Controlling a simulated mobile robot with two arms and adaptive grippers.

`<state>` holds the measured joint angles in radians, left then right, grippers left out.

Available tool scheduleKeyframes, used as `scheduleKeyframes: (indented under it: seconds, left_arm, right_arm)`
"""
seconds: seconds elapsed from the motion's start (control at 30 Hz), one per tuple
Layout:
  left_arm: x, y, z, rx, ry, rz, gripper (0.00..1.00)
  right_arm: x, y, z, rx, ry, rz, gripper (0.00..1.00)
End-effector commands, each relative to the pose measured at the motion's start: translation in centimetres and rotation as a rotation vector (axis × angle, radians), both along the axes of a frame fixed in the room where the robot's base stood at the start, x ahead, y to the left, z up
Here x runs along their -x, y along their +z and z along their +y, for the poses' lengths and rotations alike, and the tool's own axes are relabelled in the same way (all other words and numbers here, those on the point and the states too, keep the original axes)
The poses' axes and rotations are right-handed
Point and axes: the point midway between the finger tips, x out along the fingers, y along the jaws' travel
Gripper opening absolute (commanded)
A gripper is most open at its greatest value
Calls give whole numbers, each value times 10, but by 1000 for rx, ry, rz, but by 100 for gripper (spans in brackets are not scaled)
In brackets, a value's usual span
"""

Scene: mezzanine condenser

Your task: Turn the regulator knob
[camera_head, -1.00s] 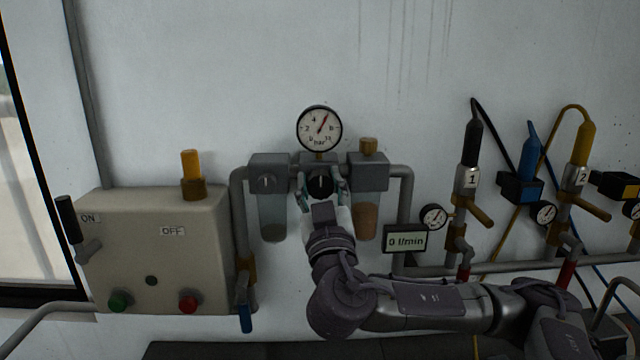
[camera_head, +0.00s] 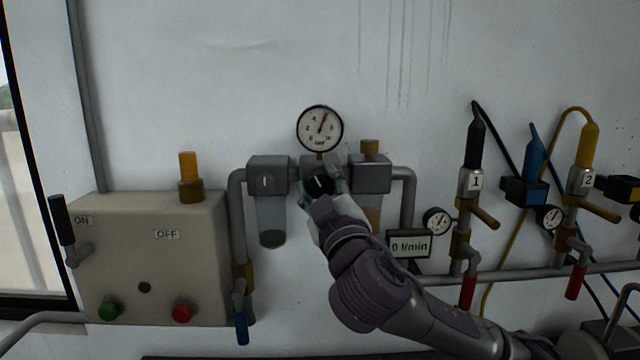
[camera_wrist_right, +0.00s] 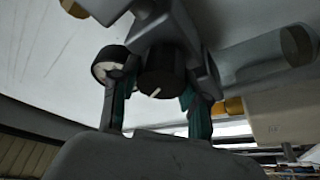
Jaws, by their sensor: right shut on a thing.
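The regulator knob (camera_head: 320,185) is black with a white mark and sits on the grey regulator body below the round pressure gauge (camera_head: 320,129). The left gripper is in neither view.
Filter bowls hang on both sides of the knob, the left bowl (camera_head: 271,222) clear of my arm. A grey control box (camera_head: 150,255) stands at left. A flow display (camera_head: 408,245) reading "0 l/min", pipes and valves are at right.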

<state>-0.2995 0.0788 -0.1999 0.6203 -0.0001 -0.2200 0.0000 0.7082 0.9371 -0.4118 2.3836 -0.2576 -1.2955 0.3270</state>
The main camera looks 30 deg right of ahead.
Motion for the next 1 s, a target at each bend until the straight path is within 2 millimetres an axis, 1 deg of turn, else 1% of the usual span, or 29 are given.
scheduleKeyframes:
  seconds: [0.03,0.1,0.4,0.6,1.0]
  left_arm:
    - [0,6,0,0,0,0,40]
    - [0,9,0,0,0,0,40]
    - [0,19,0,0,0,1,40]
    - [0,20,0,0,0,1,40]
    - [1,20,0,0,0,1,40]
  right_arm:
    - [0,3,-1,29,-4,19,11]
    - [0,2,-1,68,-3,44,11]
    - [0,1,0,181,-2,112,11]
    - [0,0,0,209,-3,127,11]
    - [0,0,0,212,-3,128,11]
